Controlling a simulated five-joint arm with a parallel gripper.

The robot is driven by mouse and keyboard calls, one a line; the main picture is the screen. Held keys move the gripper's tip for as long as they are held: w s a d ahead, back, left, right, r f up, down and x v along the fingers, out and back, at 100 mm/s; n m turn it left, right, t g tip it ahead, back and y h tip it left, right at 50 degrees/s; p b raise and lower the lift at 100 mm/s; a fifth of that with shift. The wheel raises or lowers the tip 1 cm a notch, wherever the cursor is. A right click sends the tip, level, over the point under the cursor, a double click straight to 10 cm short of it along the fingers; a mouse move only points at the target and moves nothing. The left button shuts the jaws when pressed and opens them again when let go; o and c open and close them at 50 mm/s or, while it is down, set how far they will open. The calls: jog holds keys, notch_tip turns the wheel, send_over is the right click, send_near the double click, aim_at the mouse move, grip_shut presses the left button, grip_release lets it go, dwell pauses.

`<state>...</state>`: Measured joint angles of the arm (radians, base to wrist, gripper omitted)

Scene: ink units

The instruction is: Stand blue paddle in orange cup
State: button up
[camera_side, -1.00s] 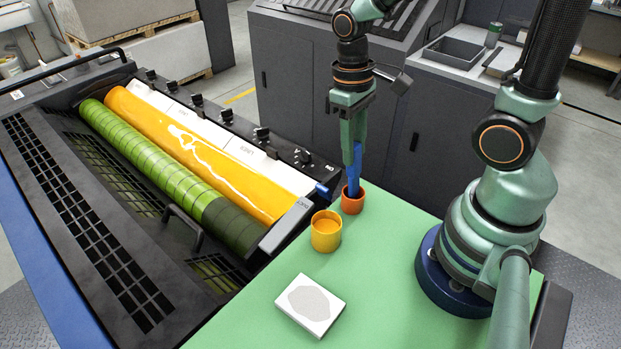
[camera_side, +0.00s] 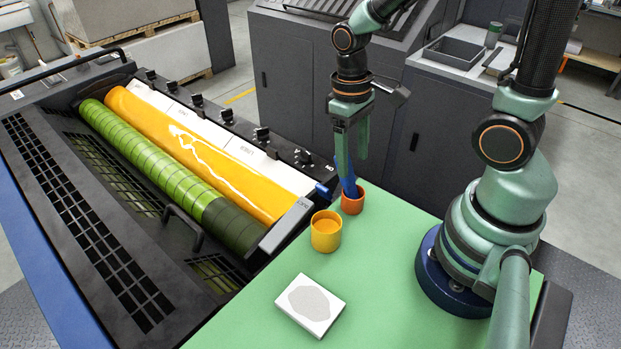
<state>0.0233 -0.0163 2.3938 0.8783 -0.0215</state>
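The blue paddle (camera_side: 349,187) stands in the small orange cup (camera_side: 353,201) with its lower end inside. It tilts, its upper part leaning to the left. My gripper (camera_side: 353,168) is just above the cup with its two green fingers spread apart, pointing down around the upper part of the paddle. The fingers hide part of the paddle, and I cannot tell whether one still touches it. The paddle's lower tip is hidden inside the cup.
A yellow cup (camera_side: 326,232) with orange ink stands in front of the orange cup on the green table (camera_side: 385,270). A white pad (camera_side: 310,305) lies nearer. The press with green and yellow-orange rollers (camera_side: 190,150) is at the left. The table is clear right of the pad.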

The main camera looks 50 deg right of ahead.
notch_tip(320, 180, up, 12)
jog(key=w, duration=0.1)
jog(key=shift+w, duration=0.15)
dwell(0.3)
jog(key=t, duration=0.2)
jog(key=r+t, duration=0.1)
jog(key=t, duration=0.1)
jog(key=w+r+t, duration=0.1)
jog(key=t, duration=0.1)
jog(key=shift+a+r+t, duration=0.15)
jog(key=shift+a+t, duration=0.15)
jog(key=shift+t, duration=0.1)
dwell(0.8)
